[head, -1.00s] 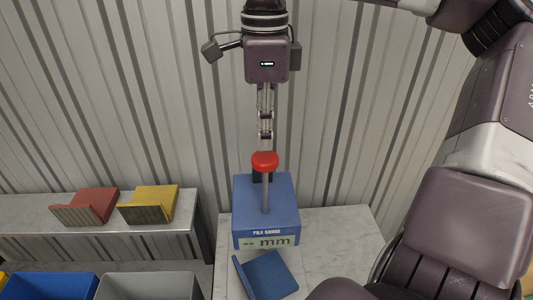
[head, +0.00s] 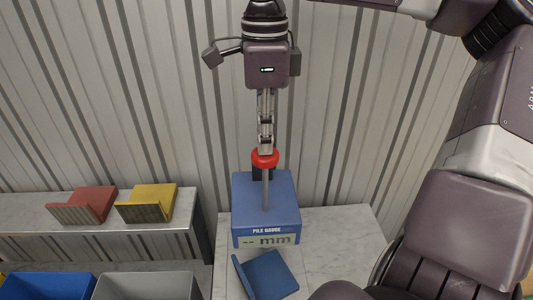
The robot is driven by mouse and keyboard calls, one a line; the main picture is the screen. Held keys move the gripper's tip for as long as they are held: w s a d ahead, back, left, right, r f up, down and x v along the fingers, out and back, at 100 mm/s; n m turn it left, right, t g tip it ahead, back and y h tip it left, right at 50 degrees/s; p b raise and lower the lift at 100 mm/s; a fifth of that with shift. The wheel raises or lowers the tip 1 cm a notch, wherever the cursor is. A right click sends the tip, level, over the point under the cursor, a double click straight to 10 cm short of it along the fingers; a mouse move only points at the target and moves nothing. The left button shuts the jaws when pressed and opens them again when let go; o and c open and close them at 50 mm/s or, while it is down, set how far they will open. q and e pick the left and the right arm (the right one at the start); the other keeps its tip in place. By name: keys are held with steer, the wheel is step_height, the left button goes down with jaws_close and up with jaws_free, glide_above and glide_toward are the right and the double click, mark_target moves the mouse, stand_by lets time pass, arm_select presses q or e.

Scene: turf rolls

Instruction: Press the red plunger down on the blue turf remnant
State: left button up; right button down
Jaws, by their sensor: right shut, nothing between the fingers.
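The pile gauge (head: 248,222) is a blue box on a pale marble-like top, and its display reads "-- mm". A thin grey rod stands up from it and carries the red plunger (head: 273,161). My right gripper (head: 265,152) points straight down with its fingers shut and empty. Its tips overlap the middle of the red plunger in the picture; I cannot tell whether they touch it. The blue turf remnant (head: 268,276) lies tilted at the front of the gauge, not visibly under the rod. My left gripper is not in view.
A red piece (head: 90,203) and a yellow piece (head: 150,203) lie on a shelf (head: 190,222) at the left. A blue bin (head: 50,286) and a grey bin (head: 150,286) stand below. A corrugated wall (head: 150,100) is behind. The marble top right of the gauge is clear.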

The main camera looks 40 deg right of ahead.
steer(key=shift+f+b, duration=4.1)
steer(key=shift+f, duration=1.3)
steer(key=shift+s+r, duration=0.1)
steer(key=shift+r, duration=0.05)
step_height(320, 180, up, 15)
steer(key=p, duration=1.2)
steer(key=shift+r, duration=0.1)
